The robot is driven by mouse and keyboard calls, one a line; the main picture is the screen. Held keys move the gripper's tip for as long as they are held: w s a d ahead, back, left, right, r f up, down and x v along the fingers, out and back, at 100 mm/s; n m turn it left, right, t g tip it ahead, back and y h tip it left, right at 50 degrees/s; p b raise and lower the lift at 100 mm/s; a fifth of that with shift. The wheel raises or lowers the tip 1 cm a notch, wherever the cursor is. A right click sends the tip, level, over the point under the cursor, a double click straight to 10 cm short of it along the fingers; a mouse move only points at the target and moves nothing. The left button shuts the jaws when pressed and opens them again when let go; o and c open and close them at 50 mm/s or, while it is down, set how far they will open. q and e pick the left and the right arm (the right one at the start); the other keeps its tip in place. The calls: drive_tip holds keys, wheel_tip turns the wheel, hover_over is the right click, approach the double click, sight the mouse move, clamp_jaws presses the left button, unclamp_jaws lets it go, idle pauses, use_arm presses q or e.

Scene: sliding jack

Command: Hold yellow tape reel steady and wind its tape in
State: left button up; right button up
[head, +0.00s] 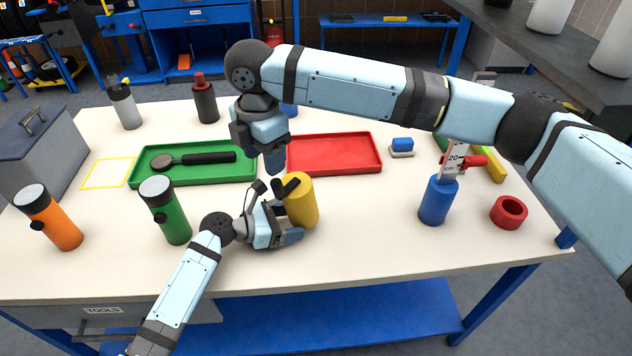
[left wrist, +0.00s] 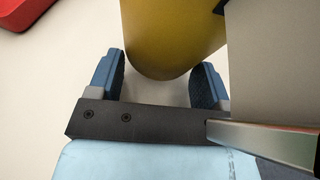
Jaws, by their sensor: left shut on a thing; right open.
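The yellow tape reel (head: 303,203) is an upright cylinder on the table, in front of the red tray. My left gripper (head: 288,222) is shut on it from the left. In the left wrist view the yellow reel (left wrist: 175,35) stands between the two blue fingers. My right gripper (head: 274,160) is open and empty, pointing down just behind and left of the reel's top. Dark parts beside the reel's top are too small to tell apart. I cannot make out the reel's tape in the head view. A grey flat piece (left wrist: 275,60) fills the wrist view's upper right; I cannot tell what it is.
A blue reel (head: 436,202) with raised tape (head: 454,158) and a red ring (head: 509,212) stand to the right. Green (head: 165,211) and orange (head: 55,220) cylinders stand left. A green tray (head: 192,181) with a dark tool and a red tray (head: 335,154) lie behind.

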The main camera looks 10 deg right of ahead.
sight(276, 185)
drive_tip(key=m, duration=0.2)
drive_tip(key=d+m, duration=0.1)
drive_tip(key=m, duration=0.2)
drive_tip(key=r+m, duration=0.1)
drive_tip(key=m, duration=0.2)
drive_tip(key=shift+w+d, duration=0.1)
drive_tip(key=shift+d, duration=0.1)
drive_tip(key=shift+f, duration=4.45)
drive_tip(key=c, duration=0.5)
